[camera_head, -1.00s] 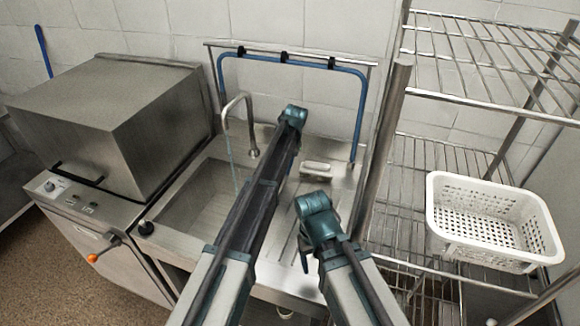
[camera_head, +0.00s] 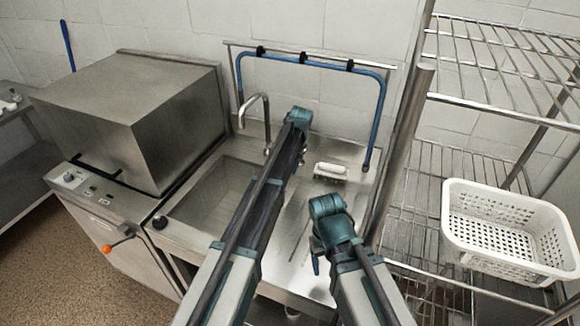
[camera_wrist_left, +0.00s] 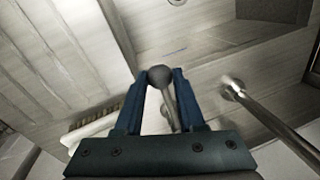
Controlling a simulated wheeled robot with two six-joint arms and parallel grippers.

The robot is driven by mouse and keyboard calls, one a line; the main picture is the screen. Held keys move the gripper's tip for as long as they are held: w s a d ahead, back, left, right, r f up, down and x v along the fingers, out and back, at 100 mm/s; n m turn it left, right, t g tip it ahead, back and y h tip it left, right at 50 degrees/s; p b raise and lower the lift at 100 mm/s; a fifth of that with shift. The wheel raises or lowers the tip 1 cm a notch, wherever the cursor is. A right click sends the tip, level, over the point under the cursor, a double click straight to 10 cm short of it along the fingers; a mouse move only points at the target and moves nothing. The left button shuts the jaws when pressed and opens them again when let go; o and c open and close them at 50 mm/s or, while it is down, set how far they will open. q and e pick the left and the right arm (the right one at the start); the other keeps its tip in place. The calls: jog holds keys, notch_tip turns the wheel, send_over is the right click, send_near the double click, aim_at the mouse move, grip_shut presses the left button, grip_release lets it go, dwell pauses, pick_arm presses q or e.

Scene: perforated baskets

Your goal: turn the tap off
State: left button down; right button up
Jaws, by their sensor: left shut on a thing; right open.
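The tap's curved metal spout (camera_head: 256,98) rises at the back of the steel sink (camera_head: 208,200). No water stream shows under it. In the left wrist view, the spout (camera_wrist_left: 275,122) is to the right of my left gripper (camera_wrist_left: 161,84). That gripper is shut on the tap's lever, with its round knob (camera_wrist_left: 160,75) between the fingertips. In the head view my left arm covers the lever and most of the left gripper. My right gripper (camera_head: 316,256) is open and empty over the drainboard, pointing down.
A white brush (camera_head: 330,171) lies on the drainboard, right of the tap. A blue hose (camera_head: 384,110) hangs on the rail behind. A steel dishwasher (camera_head: 140,115) stands left. A post and wire rack with a white perforated basket (camera_head: 510,228) stand right.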

pick_arm(q)
jog(key=c, duration=0.5)
grip_release()
jog(key=shift+a, duration=0.1)
jog(key=p+v, duration=1.3)
jog(key=v, duration=0.1)
jog(key=shift+w+p, duration=0.1)
jog(key=shift+p, duration=0.2)
pick_arm(e)
notch_tip(320, 180, up, 14)
jog(key=shift+f, duration=0.2)
pick_arm(q)
jog(key=shift+f, duration=0.1)
